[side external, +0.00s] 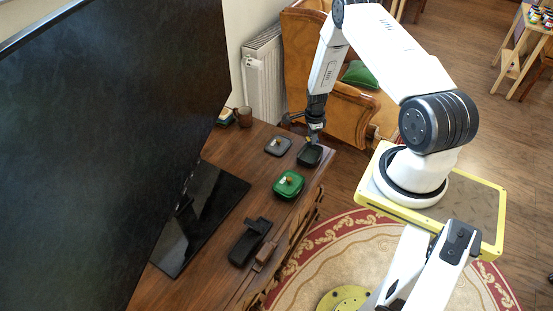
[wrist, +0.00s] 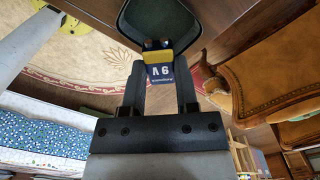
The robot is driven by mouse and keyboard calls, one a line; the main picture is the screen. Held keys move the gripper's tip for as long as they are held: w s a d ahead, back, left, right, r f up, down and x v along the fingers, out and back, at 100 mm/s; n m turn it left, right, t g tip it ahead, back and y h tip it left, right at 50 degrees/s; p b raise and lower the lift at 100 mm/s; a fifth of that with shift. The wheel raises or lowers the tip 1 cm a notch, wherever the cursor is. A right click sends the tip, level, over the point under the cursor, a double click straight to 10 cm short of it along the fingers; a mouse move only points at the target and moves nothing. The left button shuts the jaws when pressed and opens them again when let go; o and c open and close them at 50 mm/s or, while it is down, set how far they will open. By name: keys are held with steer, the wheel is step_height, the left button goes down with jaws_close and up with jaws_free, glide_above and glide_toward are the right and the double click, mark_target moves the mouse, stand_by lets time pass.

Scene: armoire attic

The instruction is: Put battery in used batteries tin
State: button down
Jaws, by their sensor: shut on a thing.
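My gripper (side external: 314,136) is shut on a 9V battery (wrist: 160,75) with a blue body and a yellow band, its terminals pointing away from the wrist. An open dark tin (side external: 309,155) stands near the table's right edge, just below my gripper in the side view. Part of this tin also shows at the top of the wrist view (wrist: 160,22), beyond the battery's terminals. A grey lid (side external: 278,146) with a small knob lies left of the open tin. A green tin (side external: 289,184) with its lid on stands nearer the camera. No label is readable on either tin.
A large dark screen (side external: 110,130) stands on a black base (side external: 200,215) at the left of the wooden table. A black object (side external: 249,242) and a small brown block (side external: 265,257) lie at the front. A mug (side external: 244,117) stands at the back. A leather armchair (side external: 300,60) is behind.

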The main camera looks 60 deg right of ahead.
mark_target(310, 157)
steer(key=shift+f, duration=3.8)
steer(key=shift+c, duration=1.4)
jaws_free()
steer(key=shift+r, duration=3.55)
